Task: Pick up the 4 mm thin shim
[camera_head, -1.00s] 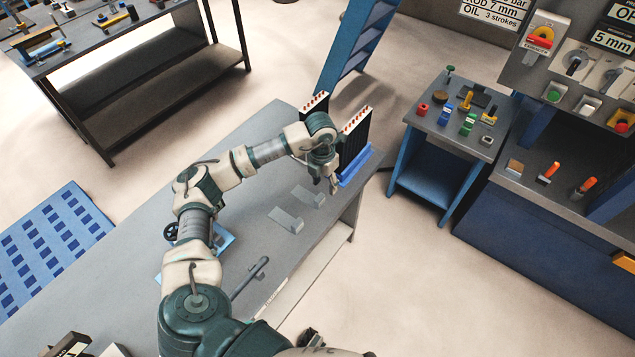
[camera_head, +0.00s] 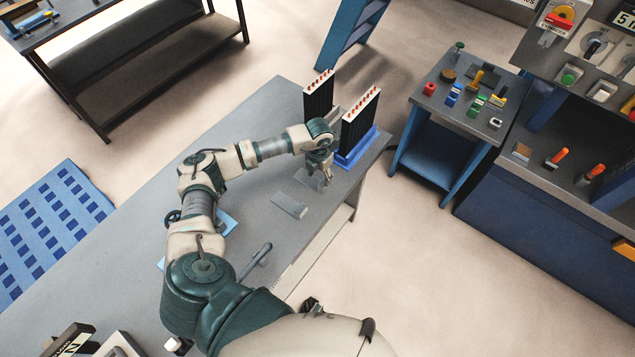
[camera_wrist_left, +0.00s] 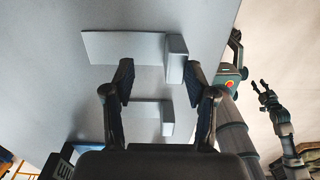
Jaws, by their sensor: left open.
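Two flat grey shims with raised end blocks lie on the grey table. One shim (camera_head: 289,206) is uncovered in the head view. The other (camera_head: 307,179) is partly hidden by my left gripper (camera_head: 326,181), which is low over its end. In the left wrist view one shim (camera_wrist_left: 124,46) has its block just beyond the open fingertips (camera_wrist_left: 159,75). The other shim (camera_wrist_left: 145,109) shows between the fingers. Nothing is held. I cannot tell which shim is 4 mm. A dark gripper, apparently my right one (camera_wrist_left: 260,84), shows small in the wrist view.
Two black finned blocks with copper-coloured tops (camera_head: 361,118) stand just behind my left gripper, one in a blue base (camera_head: 358,153). A blue side table (camera_head: 430,115) with small parts stands to the right, across a floor gap.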

